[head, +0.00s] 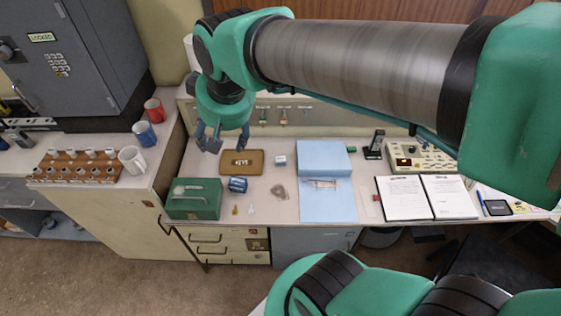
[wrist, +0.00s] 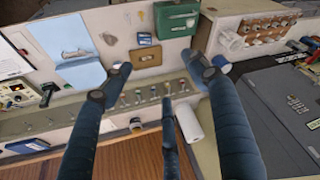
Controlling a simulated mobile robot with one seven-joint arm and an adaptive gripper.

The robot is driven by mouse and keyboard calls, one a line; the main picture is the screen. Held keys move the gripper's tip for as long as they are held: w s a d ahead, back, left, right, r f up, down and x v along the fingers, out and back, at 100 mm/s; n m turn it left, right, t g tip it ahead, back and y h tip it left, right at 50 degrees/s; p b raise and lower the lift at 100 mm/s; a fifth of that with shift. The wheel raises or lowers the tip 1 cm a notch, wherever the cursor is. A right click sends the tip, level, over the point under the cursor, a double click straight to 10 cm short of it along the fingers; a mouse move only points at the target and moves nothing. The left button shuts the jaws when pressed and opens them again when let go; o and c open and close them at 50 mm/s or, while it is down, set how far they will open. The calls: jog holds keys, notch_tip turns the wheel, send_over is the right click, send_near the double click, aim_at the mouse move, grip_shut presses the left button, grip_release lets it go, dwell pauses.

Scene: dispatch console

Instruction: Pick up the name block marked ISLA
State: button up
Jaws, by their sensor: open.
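A small white and blue block (head: 280,160) stands on the desk between the brown tray and the blue folder. My gripper (head: 223,141) is open and empty above the back left of the desk, near the tray. Its spread fingers (wrist: 160,76) show in the wrist view with nothing between them.
A green box (head: 194,207) and a blue cylinder (head: 238,184) are at the front left. A blue box file (head: 323,157) stands right of the block. Mugs (head: 145,134) stand on the left counter. Desk between tray and folder is mostly clear.

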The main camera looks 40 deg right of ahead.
jog(key=w+d+f+m+g, duration=0.1)
jog(key=w+d+f, duration=0.1)
jog(key=w+d, duration=0.25)
jog(key=w+d+f+m, duration=0.1)
jog(key=w+d+f, duration=0.2)
jog(key=w, duration=0.2)
jog(key=m+g+p, duration=0.2)
jog(key=m+g, duration=0.2)
send_over(280, 157)
notch_tip(280, 157, down, 33)
jog(key=shift+r+y, duration=0.2)
jog(key=shift+y, duration=0.1)
jog(key=shift+f+b, duration=0.6)
jog(key=shift+f, duration=3.7)
